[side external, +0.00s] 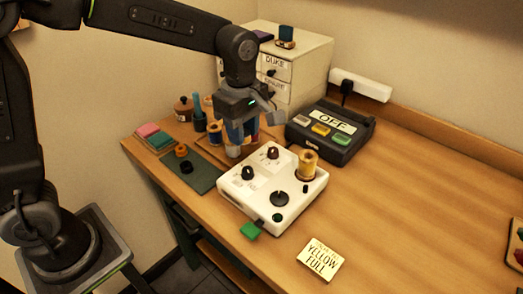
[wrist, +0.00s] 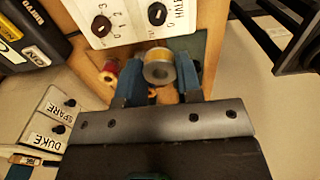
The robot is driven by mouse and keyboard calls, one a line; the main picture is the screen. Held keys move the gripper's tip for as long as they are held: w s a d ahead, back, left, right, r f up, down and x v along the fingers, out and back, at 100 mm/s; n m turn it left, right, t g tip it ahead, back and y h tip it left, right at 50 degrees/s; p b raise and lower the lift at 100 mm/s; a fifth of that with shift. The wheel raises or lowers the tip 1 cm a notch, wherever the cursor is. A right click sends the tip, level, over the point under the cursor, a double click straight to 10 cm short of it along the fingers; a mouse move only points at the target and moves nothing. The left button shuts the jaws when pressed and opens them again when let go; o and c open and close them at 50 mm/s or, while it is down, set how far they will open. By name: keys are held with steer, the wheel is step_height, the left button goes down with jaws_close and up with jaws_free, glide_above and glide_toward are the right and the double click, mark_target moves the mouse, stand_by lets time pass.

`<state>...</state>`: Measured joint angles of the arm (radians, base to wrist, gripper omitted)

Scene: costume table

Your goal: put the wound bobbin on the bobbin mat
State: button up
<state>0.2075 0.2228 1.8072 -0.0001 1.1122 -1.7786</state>
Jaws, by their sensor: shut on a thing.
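My gripper (side external: 241,138) is shut on the wound bobbin (wrist: 159,66), a grey-ended bobbin with yellow thread, seen between the blue fingers (wrist: 160,82) in the wrist view. In the side view the fingers mostly hide it. They are behind the white winder and to the right of the mat. The bobbin mat (side external: 203,178) is a dark green strip at the table's left edge, holding an orange bobbin (side external: 181,150) and a black piece (side external: 186,167). Part of a green surface, apparently the mat, shows in the wrist view (wrist: 190,43).
The white winder (side external: 250,200) carries a yellow spool (side external: 308,165). Thread spools (side external: 199,115) stand behind the mat. The dark switch box (side external: 330,130) reads OFF. A card (side external: 320,260) reads YELLOW FULL. The right table is mostly clear.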

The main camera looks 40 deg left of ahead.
steer(key=s+a+f, duration=0.2)
steer(key=s+a, duration=0.2)
steer(key=a, duration=0.6)
steer(key=s+a+f, duration=0.2)
steer(key=s+a, duration=0.2)
steer(key=a, duration=0.6)
glide_above(211, 175)
step_height(211, 175, down, 7)
steer(key=shift+f, duration=2)
steer(key=o, duration=0.9)
steer(key=shift+f, duration=0.1)
